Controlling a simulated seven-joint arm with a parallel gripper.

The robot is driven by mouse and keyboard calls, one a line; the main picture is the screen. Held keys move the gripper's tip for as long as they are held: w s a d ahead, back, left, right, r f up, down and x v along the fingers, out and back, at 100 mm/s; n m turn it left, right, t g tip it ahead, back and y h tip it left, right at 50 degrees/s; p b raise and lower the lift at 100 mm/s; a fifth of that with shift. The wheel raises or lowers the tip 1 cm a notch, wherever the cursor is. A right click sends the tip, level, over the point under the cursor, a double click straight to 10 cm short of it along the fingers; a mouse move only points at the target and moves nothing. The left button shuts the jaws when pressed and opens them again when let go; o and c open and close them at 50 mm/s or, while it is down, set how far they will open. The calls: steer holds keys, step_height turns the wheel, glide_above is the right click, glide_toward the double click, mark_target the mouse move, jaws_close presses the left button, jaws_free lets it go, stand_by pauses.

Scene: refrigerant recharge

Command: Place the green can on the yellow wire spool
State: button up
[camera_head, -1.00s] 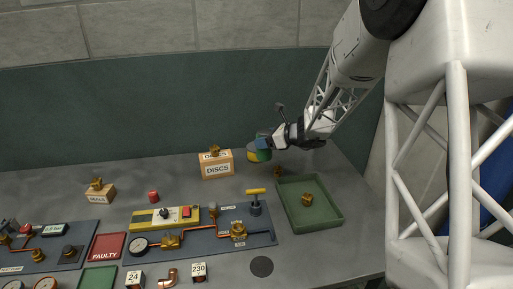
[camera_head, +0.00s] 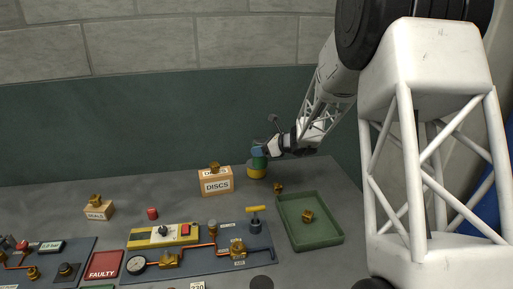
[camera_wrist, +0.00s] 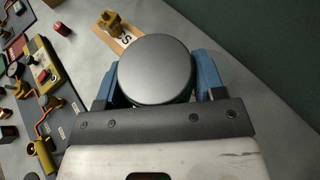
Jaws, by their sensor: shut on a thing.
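The green can (camera_head: 259,162) is upright between the blue fingers of my gripper (camera_head: 260,152). In the wrist view its round grey top (camera_wrist: 155,68) lies between the two blue fingers (camera_wrist: 155,80), which are shut on its sides. The yellow wire spool (camera_head: 256,173) stands on the bench right of the DISCS box. The can appears directly over the spool, its lower end meeting the spool's top in the picture; I cannot tell whether they touch. In the wrist view the can and gripper hide the spool.
The DISCS box (camera_head: 216,183) with a brass part on top stands close left of the spool. A green tray (camera_head: 318,237) with a brass part lies to the right front, and another brass fitting (camera_head: 278,188) sits between. The dark green wall is behind.

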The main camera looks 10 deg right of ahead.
steer(key=w, duration=0.9)
steer(key=shift+f, duration=0.4)
steer(key=shift+f, duration=1.75)
steer(key=shift+f, duration=0.15)
steer(key=o, duration=1.1)
steer(key=v, duration=1.2)
steer(key=shift+s, duration=0.1)
